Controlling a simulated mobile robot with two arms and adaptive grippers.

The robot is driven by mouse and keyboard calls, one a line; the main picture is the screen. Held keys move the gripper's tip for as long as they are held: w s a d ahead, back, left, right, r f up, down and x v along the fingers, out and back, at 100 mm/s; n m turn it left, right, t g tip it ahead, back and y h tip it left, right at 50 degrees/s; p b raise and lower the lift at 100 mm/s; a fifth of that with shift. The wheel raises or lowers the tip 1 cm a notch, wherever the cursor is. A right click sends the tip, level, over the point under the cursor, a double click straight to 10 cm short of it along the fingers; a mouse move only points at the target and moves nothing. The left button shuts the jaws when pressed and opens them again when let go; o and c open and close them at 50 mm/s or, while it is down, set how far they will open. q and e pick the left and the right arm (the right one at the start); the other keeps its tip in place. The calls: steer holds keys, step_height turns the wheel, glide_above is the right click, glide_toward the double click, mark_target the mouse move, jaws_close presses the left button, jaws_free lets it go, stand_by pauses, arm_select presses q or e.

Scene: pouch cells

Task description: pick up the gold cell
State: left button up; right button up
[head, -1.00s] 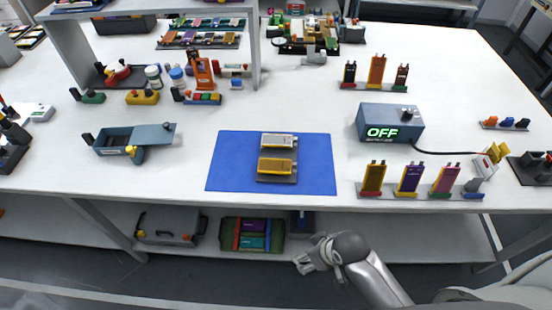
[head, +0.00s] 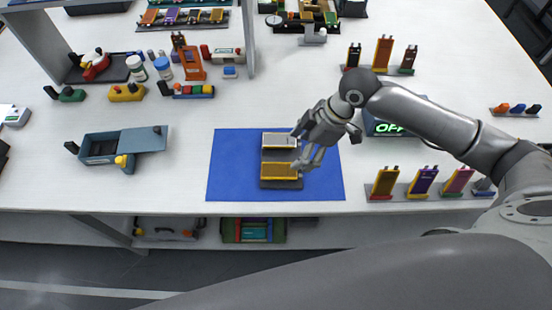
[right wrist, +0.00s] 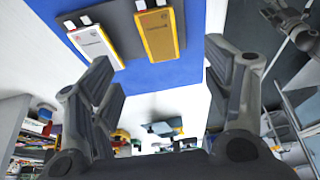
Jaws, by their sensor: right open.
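The gold cell (head: 279,170) lies flat on a dark holder on the blue mat (head: 228,170), nearer the table's front edge. A silver-white cell (head: 278,140) lies just behind it on the same holder. My right gripper (head: 301,149) is open and empty above the right side of the holder, close to both cells. In the right wrist view, the gold cell (right wrist: 159,34) and the silver-white cell (right wrist: 95,43) show beyond the spread fingers (right wrist: 162,80). A grey jointed part at that view's upper right looks like my left gripper (right wrist: 291,26); its jaws are unclear.
A device reading OFF (head: 385,128) is partly hidden behind my right arm. A blue-grey box (head: 100,148) stands left. The mat's left part is bare.

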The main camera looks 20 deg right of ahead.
mark_target(282, 170)
steer(key=x, duration=0.4)
steer(key=shift+s+a+p, duration=0.1)
steer(key=shift+s+p, duration=0.1)
steer(key=shift+p, duration=0.15)
steer(key=shift+w+a+f, duration=0.1)
steer(key=shift+f, duration=0.25)
steer(key=shift+w+a+f+p, duration=0.25)
steer(key=shift+f+p, duration=0.1)
steer(key=shift+f, duration=0.2)
steer(key=p+x, duration=0.1)
steer(key=x, duration=0.2)
steer(key=shift+f, duration=0.15)
steer(key=shift+w+a+f, duration=0.15)
steer(key=shift+f, duration=0.3)
steer(key=c, duration=1)
arm_select(q)
steer(key=shift+s+a+r, duration=0.1)
steer(key=shift+s+r, duration=0.15)
steer(key=shift+r, duration=0.35)
steer(key=shift+s+r, duration=0.2)
steer(key=shift+r, duration=0.4)
arm_select(e)
steer(key=shift+c, duration=0.2)
steer(key=shift+r, duration=0.1)
